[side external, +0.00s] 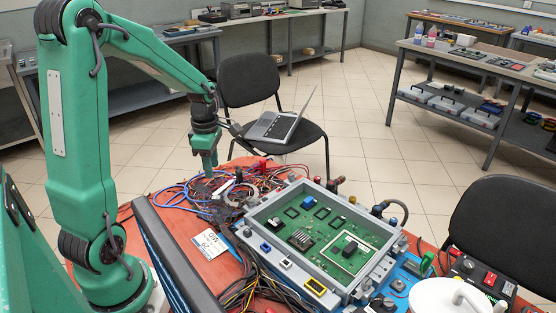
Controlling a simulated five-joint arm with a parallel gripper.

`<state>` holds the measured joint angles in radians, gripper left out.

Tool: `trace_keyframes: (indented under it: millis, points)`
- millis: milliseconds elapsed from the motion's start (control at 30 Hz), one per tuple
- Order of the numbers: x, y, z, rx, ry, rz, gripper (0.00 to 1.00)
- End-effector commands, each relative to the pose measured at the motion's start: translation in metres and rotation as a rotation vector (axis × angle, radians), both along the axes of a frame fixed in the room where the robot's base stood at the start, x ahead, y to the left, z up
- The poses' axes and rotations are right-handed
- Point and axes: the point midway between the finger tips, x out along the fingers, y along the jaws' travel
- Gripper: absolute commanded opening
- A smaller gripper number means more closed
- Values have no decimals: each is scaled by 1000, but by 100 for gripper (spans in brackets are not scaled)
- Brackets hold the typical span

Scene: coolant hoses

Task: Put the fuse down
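My gripper (206,162) points down above the cable tangle at the far left of the red-orange table (217,266). It is small in this view, and I cannot tell whether its fingers are apart or shut on something. I cannot pick out a fuse with certainty; anything between the fingertips is too small to see. A small white piece (222,188) lies among the cables just below and right of the gripper.
A grey open case with a green circuit board (300,232) fills the table's middle. Red and blue cables (190,197) tangle behind it. A white-lidded pot (447,297) stands front right. A chair holding a laptop (275,126) is behind the table.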

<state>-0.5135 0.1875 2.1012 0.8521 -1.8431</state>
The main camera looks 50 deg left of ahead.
Motion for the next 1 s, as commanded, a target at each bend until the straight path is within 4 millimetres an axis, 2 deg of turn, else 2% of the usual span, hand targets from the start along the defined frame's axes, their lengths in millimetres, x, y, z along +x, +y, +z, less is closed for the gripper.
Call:
trace_keyframes:
  millis: [233,833,1000]
  points:
    - [0,0,16,0,0,0,37]
    - [0,-1,17,0,0,-3,37]
    - [0,-7,24,7,-13,-67,37]
